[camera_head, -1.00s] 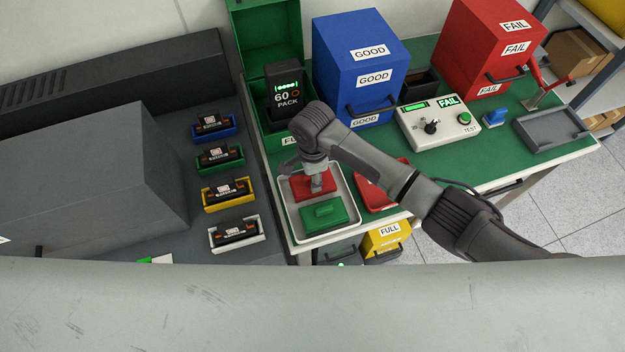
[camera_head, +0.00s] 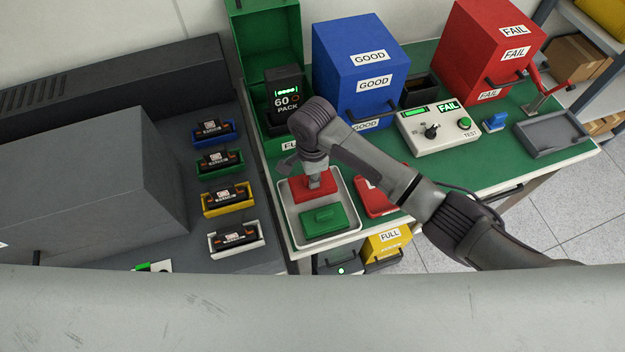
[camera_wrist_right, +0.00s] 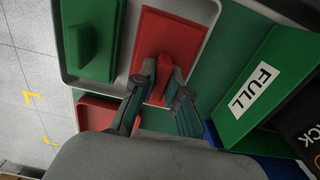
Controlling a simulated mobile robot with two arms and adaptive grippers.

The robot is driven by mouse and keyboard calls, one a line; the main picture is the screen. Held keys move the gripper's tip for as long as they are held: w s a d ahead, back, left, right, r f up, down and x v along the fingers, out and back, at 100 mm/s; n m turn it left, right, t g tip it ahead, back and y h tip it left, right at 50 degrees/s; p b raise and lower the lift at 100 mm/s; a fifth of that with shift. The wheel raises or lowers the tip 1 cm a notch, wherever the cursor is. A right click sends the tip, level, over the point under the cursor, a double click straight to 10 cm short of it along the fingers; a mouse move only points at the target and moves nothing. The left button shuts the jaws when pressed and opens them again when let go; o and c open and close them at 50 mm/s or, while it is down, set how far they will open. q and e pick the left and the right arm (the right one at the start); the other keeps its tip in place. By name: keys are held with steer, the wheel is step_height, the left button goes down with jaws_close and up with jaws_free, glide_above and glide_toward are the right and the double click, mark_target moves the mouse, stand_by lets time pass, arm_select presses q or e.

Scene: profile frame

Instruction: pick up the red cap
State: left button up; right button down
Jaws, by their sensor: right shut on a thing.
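The red cap (camera_head: 308,190) is a flat red plate with a raised grip, at the back of a white tray (camera_head: 352,222). My right gripper (camera_head: 318,180) comes down on it from above and is shut on its raised grip. In the right wrist view the red cap (camera_wrist_right: 188,30) shows between and beyond the fingers of the right gripper (camera_wrist_right: 168,80). I cannot tell clearly whether the cap touches the tray floor. A green cap (camera_head: 324,220) lies in front of it in the tray. My left gripper is not in view.
A red tray (camera_head: 374,204) lies just right of the white tray, partly behind my arm. The green FULL box (camera_wrist_right: 255,90) stands close behind. The blue GOOD box (camera_head: 350,60) and white tester (camera_head: 440,130) stand further back. Four-sided coloured holders sit left.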

steer(key=shift+r, duration=0.95)
steer(key=s+d+r, duration=0.3)
steer(key=d+r, duration=0.3)
steer(key=d, duration=0.5)
steer(key=shift+s+r+b, duration=0.4)
